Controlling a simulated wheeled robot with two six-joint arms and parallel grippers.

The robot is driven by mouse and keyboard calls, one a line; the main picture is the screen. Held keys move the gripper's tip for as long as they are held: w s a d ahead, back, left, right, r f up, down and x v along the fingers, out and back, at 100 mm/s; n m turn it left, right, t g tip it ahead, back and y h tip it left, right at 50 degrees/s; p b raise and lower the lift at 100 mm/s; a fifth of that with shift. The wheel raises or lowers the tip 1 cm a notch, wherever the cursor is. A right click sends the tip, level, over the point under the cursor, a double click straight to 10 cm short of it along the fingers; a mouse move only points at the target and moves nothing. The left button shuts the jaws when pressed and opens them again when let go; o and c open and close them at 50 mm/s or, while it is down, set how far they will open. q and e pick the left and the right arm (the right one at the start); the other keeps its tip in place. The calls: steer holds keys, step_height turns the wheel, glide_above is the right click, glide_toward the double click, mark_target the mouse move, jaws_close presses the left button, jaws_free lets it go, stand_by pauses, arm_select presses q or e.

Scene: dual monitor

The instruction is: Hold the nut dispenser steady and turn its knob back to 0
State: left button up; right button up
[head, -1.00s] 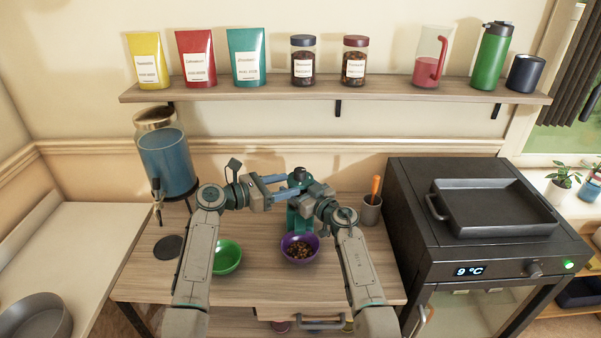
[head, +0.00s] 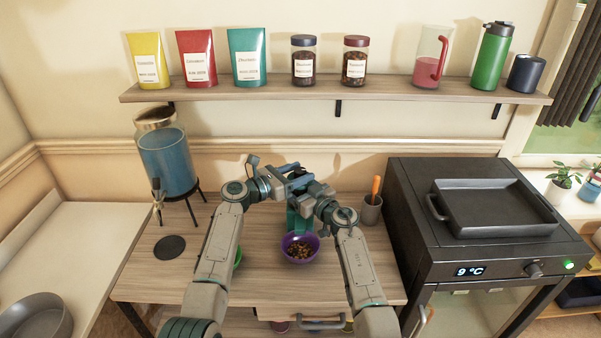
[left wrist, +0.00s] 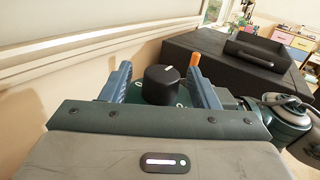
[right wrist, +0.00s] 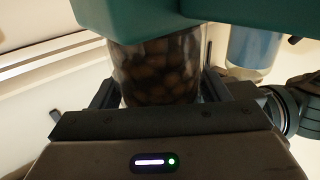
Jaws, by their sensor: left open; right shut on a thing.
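The nut dispenser (head: 297,222) is teal and stands on the table, mostly hidden by my arms in the head view. Its clear jar of nuts (right wrist: 158,65) fills the middle of the right wrist view, under a teal part. My right gripper (right wrist: 160,92) is shut on this jar, a finger at each side. The black knob (left wrist: 161,84) with a white mark shows in the left wrist view. My left gripper (left wrist: 160,76) is open, with its blue fingers on either side of the knob and gaps visible. A purple bowl (head: 288,242) with nuts sits in front of the dispenser.
A blue drink dispenser (head: 167,165) stands at left on the table. A green bowl (head: 238,259) is mostly hidden behind my left arm. A grey cup with an orange handle (head: 371,211) and a black oven-like appliance (head: 430,250) are at right. A shelf (head: 230,91) runs above.

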arm_select(q)
steer(key=shift+w+d, duration=0.2)
steer(key=shift+d, duration=0.15)
steer(key=shift+c, duration=0.4)
steer(key=c, duration=0.9)
steer(key=shift+n+t+y, duration=1.5)
steer(key=shift+t+y, duration=0.1)
steer(key=shift+t, duration=0.2)
steer(key=o, duration=1)
steer(key=shift+a, duration=0.1)
steer(key=v, duration=1.2)
